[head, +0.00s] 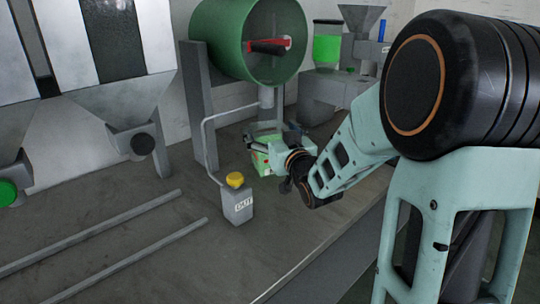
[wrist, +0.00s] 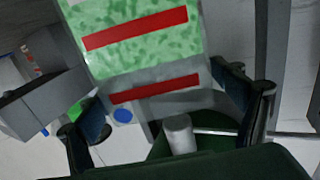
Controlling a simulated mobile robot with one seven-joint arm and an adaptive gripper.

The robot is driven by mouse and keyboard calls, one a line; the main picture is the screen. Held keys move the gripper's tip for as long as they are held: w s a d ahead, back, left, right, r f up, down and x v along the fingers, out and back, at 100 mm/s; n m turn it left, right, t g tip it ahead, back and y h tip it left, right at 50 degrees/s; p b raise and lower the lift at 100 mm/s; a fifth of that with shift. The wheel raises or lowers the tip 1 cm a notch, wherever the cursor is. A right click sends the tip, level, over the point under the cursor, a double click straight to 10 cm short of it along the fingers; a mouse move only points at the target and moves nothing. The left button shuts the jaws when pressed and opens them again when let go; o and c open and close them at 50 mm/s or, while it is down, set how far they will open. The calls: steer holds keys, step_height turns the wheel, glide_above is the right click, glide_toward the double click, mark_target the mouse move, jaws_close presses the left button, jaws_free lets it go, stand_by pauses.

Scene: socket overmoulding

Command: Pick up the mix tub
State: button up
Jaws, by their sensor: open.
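What looks like the mix tub (wrist: 140,55), a box with speckled green and white faces and red bands, fills the upper middle of the wrist view. In the head view a small green box (head: 260,161), apparently the same tub, sits under the green drum, partly hidden by my arm's end. My gripper (wrist: 160,95) is open, one dark finger on each side of the tub's grey lower part in the wrist view. No clear contact shows. In the head view my gripper (head: 282,150) is beside the tub, its fingers hard to make out.
The large green drum (head: 222,42) stands above the tub. Grey machines with a green hopper (head: 327,45) stand behind.

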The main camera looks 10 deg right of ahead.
steer(key=c, duration=2)
steer(key=shift+r, duration=0.1)
steer(key=shift+c, duration=0.9)
steer(key=shift+r, duration=0.15)
